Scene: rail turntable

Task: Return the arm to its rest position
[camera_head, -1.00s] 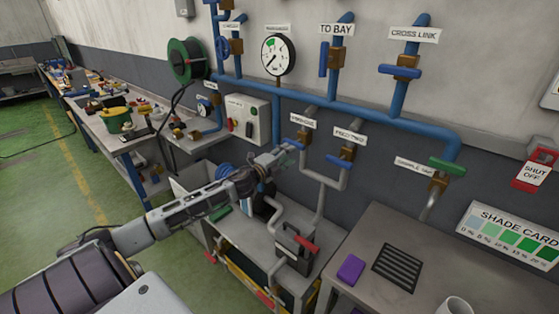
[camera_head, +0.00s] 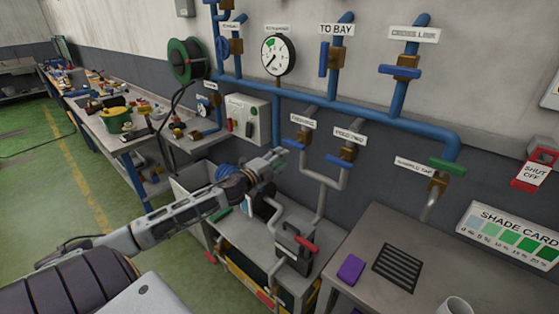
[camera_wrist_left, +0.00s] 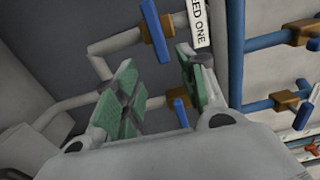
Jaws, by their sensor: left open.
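My left arm comes in from the left in the head view. Its gripper (camera_head: 277,160) is in front of the lower pipes, left of the blue-handled valve under the left small label (camera_head: 301,121). In the left wrist view the two green-padded fingers (camera_wrist_left: 160,95) stand apart with nothing between them. Beyond them are a blue valve handle (camera_wrist_left: 156,30), a second blue handle (camera_wrist_left: 181,112) and grey pipes. In the head view the gripper looks apart from the valve handles. My right gripper is not in view.
A bench (camera_head: 365,230) with a purple block (camera_head: 350,268) and a mug (camera_head: 453,306) is at the right. Blue pipes line the wall. Green floor at the left is open.

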